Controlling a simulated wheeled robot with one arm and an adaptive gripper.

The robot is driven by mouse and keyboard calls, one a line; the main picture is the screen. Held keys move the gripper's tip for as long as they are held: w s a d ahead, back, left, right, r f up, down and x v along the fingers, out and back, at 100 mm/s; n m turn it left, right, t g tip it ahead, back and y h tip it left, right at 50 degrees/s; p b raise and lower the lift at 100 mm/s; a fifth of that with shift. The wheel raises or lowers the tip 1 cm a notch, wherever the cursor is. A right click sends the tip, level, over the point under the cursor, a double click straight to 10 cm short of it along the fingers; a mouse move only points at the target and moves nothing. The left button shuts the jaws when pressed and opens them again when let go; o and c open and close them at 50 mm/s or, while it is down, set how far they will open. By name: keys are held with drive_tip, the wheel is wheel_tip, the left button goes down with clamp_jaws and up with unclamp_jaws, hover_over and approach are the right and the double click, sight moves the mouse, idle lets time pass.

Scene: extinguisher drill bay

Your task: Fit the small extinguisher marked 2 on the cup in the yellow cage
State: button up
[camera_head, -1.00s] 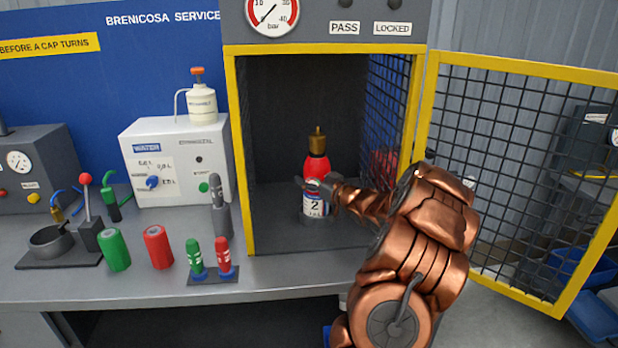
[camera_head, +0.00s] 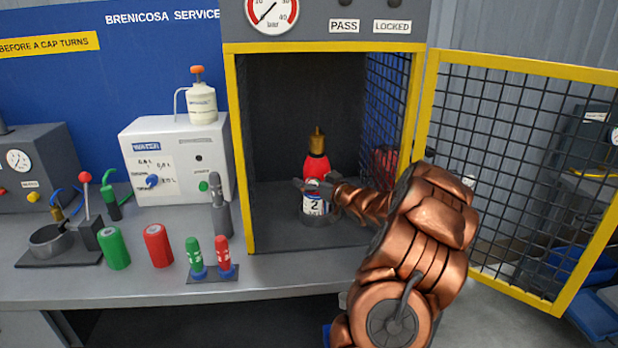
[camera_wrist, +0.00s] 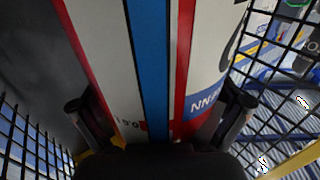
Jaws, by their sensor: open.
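The small extinguisher marked 2 (camera_head: 316,165) is red with a white label and a brass top. It stands upright inside the yellow cage (camera_head: 240,150), on a low dark round base that looks like the cup (camera_head: 322,219); whether it is fully seated I cannot tell. My gripper (camera_head: 318,190) is at the extinguisher's label height, reaching in from the right. In the wrist view the fingers of my gripper (camera_wrist: 165,118) are spread on either side of the label of the extinguisher (camera_wrist: 150,60). The jaws are open around it.
The cage's mesh door (camera_head: 520,170) stands open to the right. Another red object (camera_head: 385,160) shows behind the right mesh wall. On the bench to the left are a green cylinder (camera_head: 114,249), a red cylinder (camera_head: 158,246) and a white water unit (camera_head: 175,160).

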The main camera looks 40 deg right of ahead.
drive_tip(key=shift+s, duration=0.1)
drive_tip(key=s, duration=1.1)
drive_tip(key=shift+s+a, duration=0.35)
drive_tip(key=shift+s, duration=0.05)
drive_tip(key=shift+a, duration=0.1)
idle(0.5)
